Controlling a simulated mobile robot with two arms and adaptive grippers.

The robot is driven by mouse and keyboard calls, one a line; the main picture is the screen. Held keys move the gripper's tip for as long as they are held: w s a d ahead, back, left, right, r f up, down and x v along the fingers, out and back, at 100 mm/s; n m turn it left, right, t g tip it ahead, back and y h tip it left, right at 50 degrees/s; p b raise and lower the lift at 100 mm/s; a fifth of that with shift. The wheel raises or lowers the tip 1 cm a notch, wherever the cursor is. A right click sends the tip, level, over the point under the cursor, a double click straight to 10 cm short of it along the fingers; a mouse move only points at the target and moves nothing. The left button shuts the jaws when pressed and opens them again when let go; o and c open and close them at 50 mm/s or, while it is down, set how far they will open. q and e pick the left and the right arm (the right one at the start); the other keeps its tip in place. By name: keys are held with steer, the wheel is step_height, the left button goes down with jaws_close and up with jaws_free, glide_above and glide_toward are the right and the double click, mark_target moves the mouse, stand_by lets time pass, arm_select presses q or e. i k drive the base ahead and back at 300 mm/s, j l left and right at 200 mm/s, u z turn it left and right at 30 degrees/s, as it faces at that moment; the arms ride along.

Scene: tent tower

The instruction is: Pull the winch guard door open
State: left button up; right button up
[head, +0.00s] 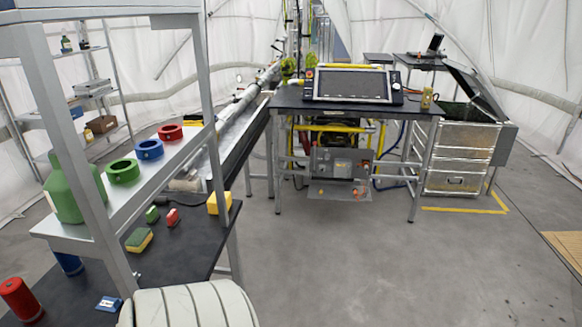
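I cannot pick out the winch guard door with certainty. Yellow-framed machinery (370,129) shows under and behind the dark table at the back middle, partly hidden by the tabletop and legs. A grey metal box (335,160) with small fittings on its front sits in front of this machinery, under the table. Whether any panel there is the guard door, or is open or shut, is too small to tell. Neither of my grippers is in view.
The dark table (290,99) carries a console (352,84). An open-lidded metal crate (455,140) stands to its right. At left, a shelf (143,190) holds green, blue and red rings above a dark bench (190,240). The grey floor (340,265) in the middle is clear.

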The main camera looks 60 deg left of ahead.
mark_target(343, 170)
steer(key=i+j+u, duration=0.25)
steer(key=u, duration=0.2)
steer(key=i+j+u, duration=0.1)
steer(key=i+u, duration=0.75)
steer(key=i+l+u, duration=0.1)
steer(key=i+u, duration=0.15)
steer(key=u, duration=0.2)
steer(key=i+u, duration=0.15)
steer(key=i, duration=0.75)
steer(key=i+u, duration=0.15)
steer(key=i, duration=0.7)
